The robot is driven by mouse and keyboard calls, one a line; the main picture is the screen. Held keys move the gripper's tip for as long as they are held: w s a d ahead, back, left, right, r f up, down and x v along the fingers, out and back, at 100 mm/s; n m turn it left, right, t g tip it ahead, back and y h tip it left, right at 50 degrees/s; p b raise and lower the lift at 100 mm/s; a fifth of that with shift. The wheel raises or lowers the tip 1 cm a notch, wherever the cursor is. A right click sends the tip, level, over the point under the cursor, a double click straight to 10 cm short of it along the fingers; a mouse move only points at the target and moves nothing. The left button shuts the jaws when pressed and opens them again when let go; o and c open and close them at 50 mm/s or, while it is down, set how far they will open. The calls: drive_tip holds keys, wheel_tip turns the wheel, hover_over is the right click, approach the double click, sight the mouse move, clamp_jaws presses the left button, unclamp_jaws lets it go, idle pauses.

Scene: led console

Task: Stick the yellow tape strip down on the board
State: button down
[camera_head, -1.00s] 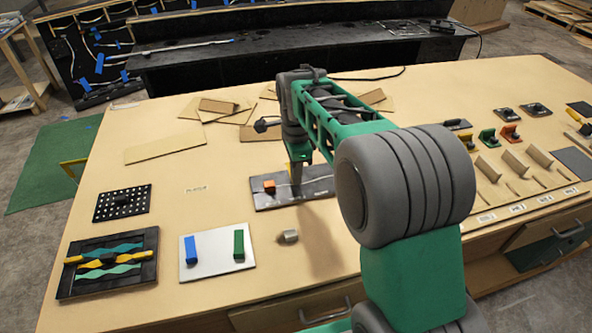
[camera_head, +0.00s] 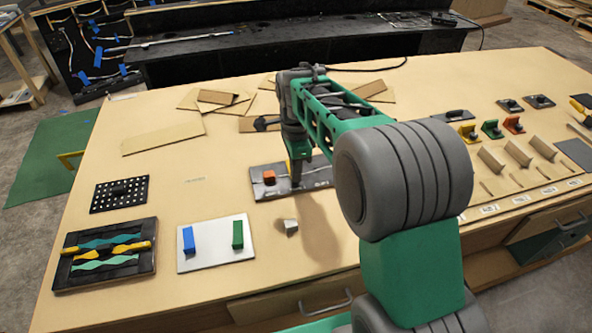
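A flat dark grey board (camera_head: 318,177) lies near the middle of the table, with an orange block (camera_head: 269,178) on its left part and pale markings at its right. My gripper (camera_head: 296,184) points down over the middle of this board, very near or touching it. A small yellow piece (camera_head: 288,167) shows at the left side of my gripper. I cannot tell whether it is the yellow tape strip or part of the gripper. The fingertips are too small and dark to show whether they are open or shut.
A black tray (camera_head: 68,282) with yellow and teal pieces and a white plate (camera_head: 211,263) with blue and green blocks lie at front left. A small grey block (camera_head: 290,227) stands before the board. Cardboard pieces (camera_head: 160,138) lie behind; coloured handles (camera_head: 491,128) at right.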

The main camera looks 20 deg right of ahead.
drive_tip(key=shift+f+b, duration=0.45)
drive_tip(key=shift+f, duration=0.35)
idle(1.5)
drive_tip(key=c, duration=1.6)
unclamp_jaws()
drive_tip(key=shift+o, duration=0.2)
